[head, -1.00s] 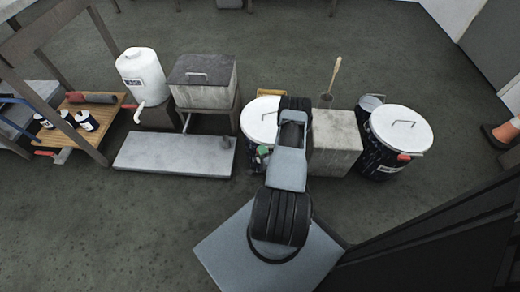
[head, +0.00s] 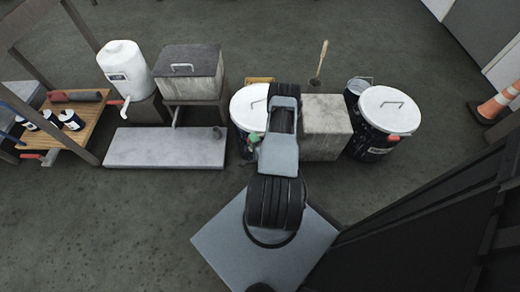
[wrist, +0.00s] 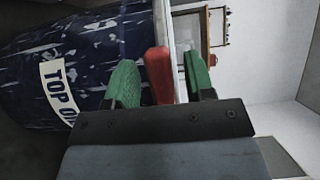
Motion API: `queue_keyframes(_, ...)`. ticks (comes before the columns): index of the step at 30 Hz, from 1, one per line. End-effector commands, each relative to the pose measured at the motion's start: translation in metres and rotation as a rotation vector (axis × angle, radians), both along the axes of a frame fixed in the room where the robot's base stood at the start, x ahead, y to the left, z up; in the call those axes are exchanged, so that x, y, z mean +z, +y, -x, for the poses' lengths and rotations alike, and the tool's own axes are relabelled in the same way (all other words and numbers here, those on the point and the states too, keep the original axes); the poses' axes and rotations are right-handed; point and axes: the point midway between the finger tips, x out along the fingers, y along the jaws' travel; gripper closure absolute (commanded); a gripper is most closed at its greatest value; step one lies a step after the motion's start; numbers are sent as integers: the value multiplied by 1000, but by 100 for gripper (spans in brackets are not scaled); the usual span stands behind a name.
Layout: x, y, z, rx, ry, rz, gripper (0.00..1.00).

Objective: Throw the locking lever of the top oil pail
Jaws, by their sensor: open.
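The top oil pail (head: 247,103) is dark blue with a white lid and stands left of my arm, which hides part of it. In the wrist view the pail (wrist: 75,60) lies sideways in the picture, with a "TOP O…" label partly cut off by my gripper. Its red locking lever (wrist: 160,72) stands beside the pale rim. My gripper (wrist: 163,84) is open, with one green finger on each side of the lever. A gap shows on the right side; contact on the left is unclear. In the head view my gripper (head: 254,138) is small at the pail's front.
A concrete block (head: 326,128) stands right of my arm. Beyond it is a second white-lidded pail (head: 389,108) with a red lever. A low grey slab (head: 165,149) lies to the left, below a lidded tank (head: 190,72) and a white jug (head: 124,67). The front left floor is clear.

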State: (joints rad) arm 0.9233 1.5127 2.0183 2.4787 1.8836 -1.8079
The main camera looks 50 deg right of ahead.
Motion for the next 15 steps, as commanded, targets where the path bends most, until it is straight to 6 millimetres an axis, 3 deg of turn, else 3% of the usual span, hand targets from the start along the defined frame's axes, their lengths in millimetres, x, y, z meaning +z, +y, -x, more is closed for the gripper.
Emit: queue_keyframes(15, 1, 26, 91, -11, 2, -5, 51)
